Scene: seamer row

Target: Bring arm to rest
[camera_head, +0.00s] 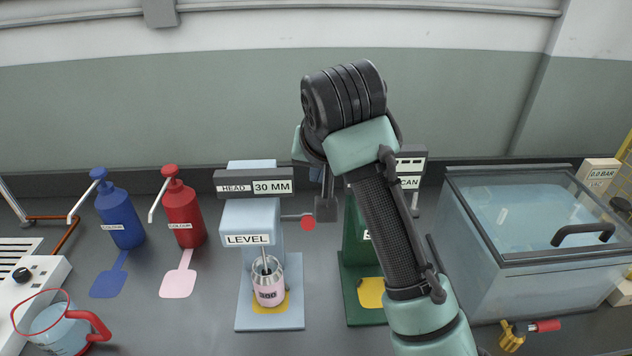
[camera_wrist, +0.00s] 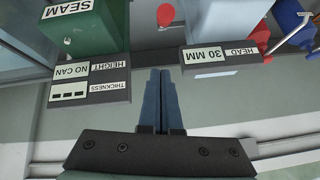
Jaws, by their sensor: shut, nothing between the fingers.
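My gripper (camera_wrist: 161,75) shows in the wrist view with its two blue-grey fingers together and nothing between them. The wrist view is upside down. The fingers point between the green seam machine (camera_wrist: 95,25) and the light blue level machine's "HEAD 30 MM" display (camera_wrist: 222,58), apart from both as far as I can tell. In the head view my arm is raised and bent in front of the green machine (camera_head: 352,240), hiding much of it.
A can (camera_head: 267,292) stands on the level machine (camera_head: 252,225). Blue (camera_head: 121,215) and red (camera_head: 184,215) pump bottles and a jug (camera_head: 60,325) are on the left. A lidded clear tank (camera_head: 490,270) and a brass valve with red handle (camera_head: 512,337) are on the right.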

